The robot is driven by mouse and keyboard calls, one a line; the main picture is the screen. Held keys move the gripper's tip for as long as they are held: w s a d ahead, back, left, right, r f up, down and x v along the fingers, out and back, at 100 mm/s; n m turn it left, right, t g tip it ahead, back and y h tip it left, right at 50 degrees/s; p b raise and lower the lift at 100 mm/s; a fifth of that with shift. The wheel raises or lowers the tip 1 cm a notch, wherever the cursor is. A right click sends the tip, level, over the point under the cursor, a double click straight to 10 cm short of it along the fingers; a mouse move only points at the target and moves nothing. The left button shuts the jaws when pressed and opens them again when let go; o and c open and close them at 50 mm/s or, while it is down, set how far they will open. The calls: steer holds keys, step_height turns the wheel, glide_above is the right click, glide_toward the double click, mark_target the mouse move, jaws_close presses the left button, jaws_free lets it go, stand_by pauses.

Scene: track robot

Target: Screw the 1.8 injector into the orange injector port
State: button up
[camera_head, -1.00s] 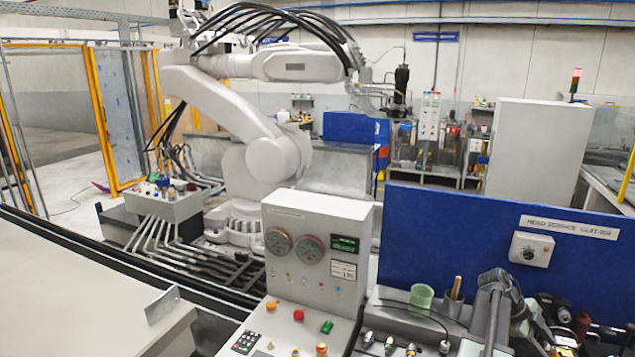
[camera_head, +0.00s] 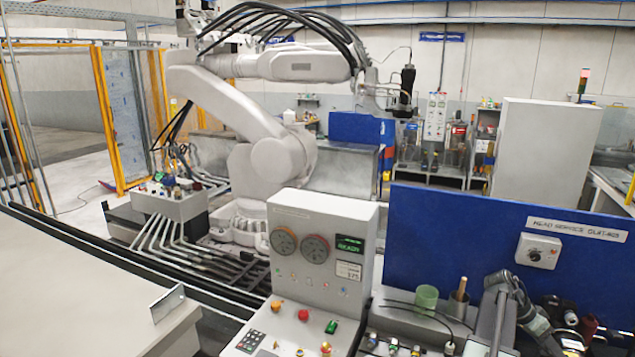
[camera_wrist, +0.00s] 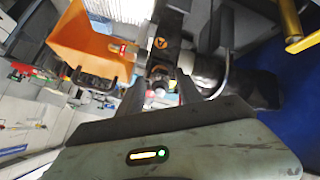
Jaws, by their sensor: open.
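My gripper (camera_wrist: 160,88) is open in the wrist view, its two dark fingers pointing up the picture. A small pale piece with a red part (camera_wrist: 158,90) shows between or just beyond the fingers; I cannot tell which, or whether it is an injector. Several small coloured fittings (camera_head: 393,347) lie at the bottom edge of the head view, below the blue board. They are too small to read, so I cannot pick out the 1.8 injector. I cannot identify the orange injector port. A dark block with an orange triangle mark (camera_wrist: 160,42) stands beyond my fingers.
An orange bin (camera_wrist: 88,42) is at upper left in the wrist view. A grey console (camera_head: 322,240) with gauges and buttons stands left of the blue board (camera_head: 470,250). A green cup (camera_head: 427,298) stands below the board. A large white robot arm (camera_head: 245,130) is behind.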

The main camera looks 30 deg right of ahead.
steer(key=n, duration=1.2)
jaws_close()
stand_by(0.4)
